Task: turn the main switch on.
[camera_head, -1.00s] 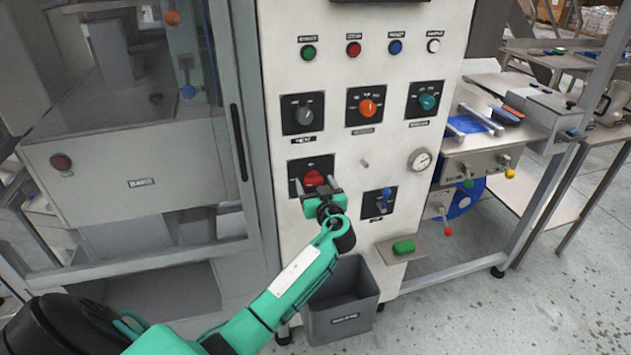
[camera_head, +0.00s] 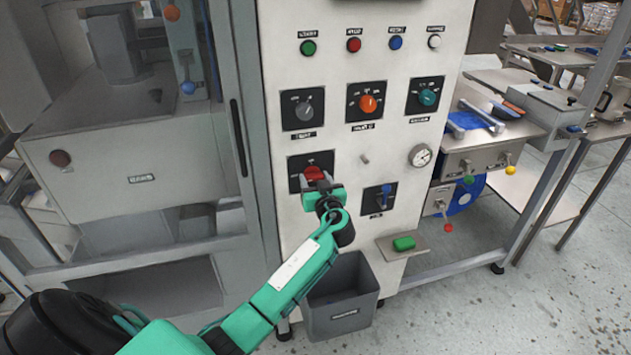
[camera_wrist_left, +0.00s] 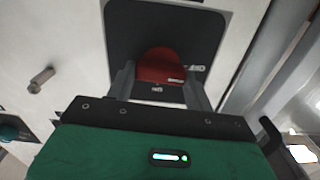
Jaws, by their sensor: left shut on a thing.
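The main switch is a red rotary knob (camera_head: 314,173) on a black square plate (camera_head: 296,162) at the lower left of the white control panel. My left gripper (camera_head: 318,183) is at this knob, its two fingers on either side of it. In the left wrist view the red knob (camera_wrist_left: 161,66) sits between the fingertips, and the gripper (camera_wrist_left: 160,88) is shut on it. The fingers and the green gripper body hide the lower part of the knob and plate. My right gripper is not in view.
Above are a grey knob (camera_head: 304,110), an orange knob (camera_head: 367,104) and a teal knob (camera_head: 427,97). A blue-handled switch (camera_head: 383,195) is close on the right. A grey bin (camera_head: 342,315) stands below; a glass-doored cabinet (camera_head: 130,180) is at the left.

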